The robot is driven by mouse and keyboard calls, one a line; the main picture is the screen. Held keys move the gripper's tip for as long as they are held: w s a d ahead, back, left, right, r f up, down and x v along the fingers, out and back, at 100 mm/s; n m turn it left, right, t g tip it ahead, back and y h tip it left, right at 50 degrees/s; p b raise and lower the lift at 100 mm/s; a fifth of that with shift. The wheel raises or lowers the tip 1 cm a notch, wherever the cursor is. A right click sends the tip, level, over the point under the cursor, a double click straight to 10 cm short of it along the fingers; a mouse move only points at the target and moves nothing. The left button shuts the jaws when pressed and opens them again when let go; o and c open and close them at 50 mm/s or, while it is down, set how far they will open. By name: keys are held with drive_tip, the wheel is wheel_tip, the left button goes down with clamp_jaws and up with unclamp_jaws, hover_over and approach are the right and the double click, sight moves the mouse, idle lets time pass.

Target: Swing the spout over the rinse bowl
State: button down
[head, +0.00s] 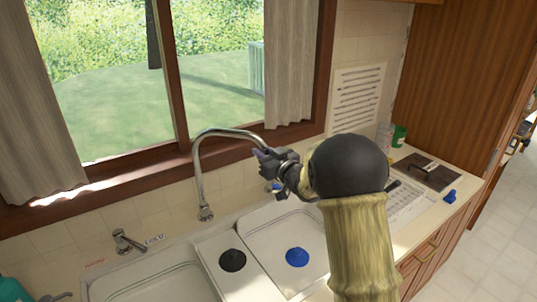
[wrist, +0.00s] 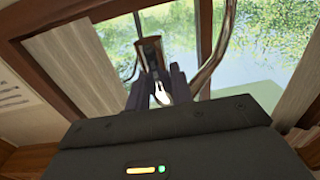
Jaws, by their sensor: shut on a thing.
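The metal spout (head: 197,165) rises from its base behind the sinks and arches to the right. Its free end is at my gripper (head: 267,160), and the gripper is shut on it; the fingers hide the tip. In the wrist view my gripper (wrist: 162,88) has its fingers close together, with the spout's curved tube (wrist: 212,65) to their right. Two basins show: a left basin (head: 150,285) and a right basin (head: 275,222) with a blue plug (head: 297,257). I cannot tell which is the rinse bowl. The spout's end appears above the back of the right basin.
A black plug (head: 232,260) lies on the strip between the basins. A tap lever (head: 128,242) stands behind the left basin. A window with curtains (head: 290,65) is behind the spout. A white rack (head: 410,205), a dark board (head: 428,172) and a green container (head: 398,135) are at right.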

drive_tip(key=shift+d, duration=0.1)
drive_tip(key=c, duration=1.3)
unclamp_jaws()
drive_tip(key=shift+w+f, duration=0.1)
drive_tip(key=shift+w, duration=0.1)
drive_tip(key=shift+o, duration=0.2)
drive_tip(key=shift+s, duration=0.15)
drive_tip(key=b+v, duration=0.4)
drive_tip(key=v, duration=1.3)
drive_tip(key=shift+s, duration=0.25)
